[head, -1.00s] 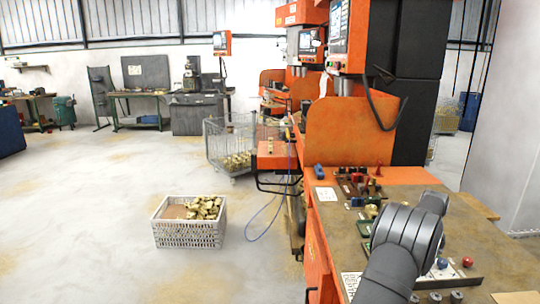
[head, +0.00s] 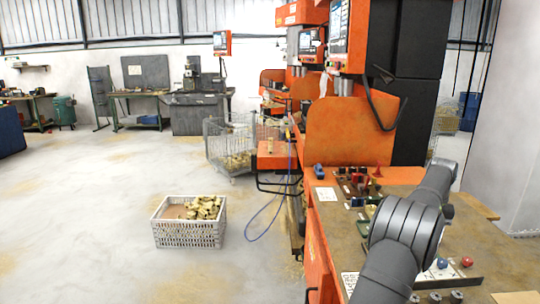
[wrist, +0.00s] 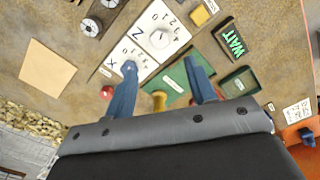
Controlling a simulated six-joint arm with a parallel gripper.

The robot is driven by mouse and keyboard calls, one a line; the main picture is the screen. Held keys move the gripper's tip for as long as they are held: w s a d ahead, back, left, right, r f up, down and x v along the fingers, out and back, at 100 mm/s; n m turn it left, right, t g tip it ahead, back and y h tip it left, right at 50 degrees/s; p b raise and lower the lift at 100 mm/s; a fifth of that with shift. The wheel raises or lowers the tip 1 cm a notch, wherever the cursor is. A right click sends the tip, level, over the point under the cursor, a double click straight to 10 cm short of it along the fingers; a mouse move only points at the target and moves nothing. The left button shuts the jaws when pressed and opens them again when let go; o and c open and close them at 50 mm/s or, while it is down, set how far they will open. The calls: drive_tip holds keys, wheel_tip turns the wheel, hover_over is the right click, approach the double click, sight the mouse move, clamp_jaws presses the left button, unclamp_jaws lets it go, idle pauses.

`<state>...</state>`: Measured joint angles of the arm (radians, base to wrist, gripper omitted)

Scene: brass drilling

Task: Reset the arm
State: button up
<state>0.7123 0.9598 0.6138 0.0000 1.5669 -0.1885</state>
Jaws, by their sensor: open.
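My gripper (wrist: 163,78) shows in the wrist view with its two blue fingers apart and no object clamped between them. It is over the workbench top (wrist: 80,22). A yellow knob-like part (wrist: 159,101) shows between the fingers, lower in the picture; I cannot tell its distance from them. In the head view my grey arm reaches over the bench at the right, and the gripper itself cannot be made out there.
The head view shows an orange drilling machine (head: 348,130) behind the bench and a crate of brass parts (head: 190,236) on the open floor.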

wheel_tip(320, 180, up, 7)
wheel_tip(320, 180, down, 17)
drive_tip(key=shift+f, duration=0.1)
drive_tip(key=n, duration=0.6)
wheel_tip(320, 180, up, 16)
drive_tip(key=shift+r, duration=0.2)
idle(0.5)
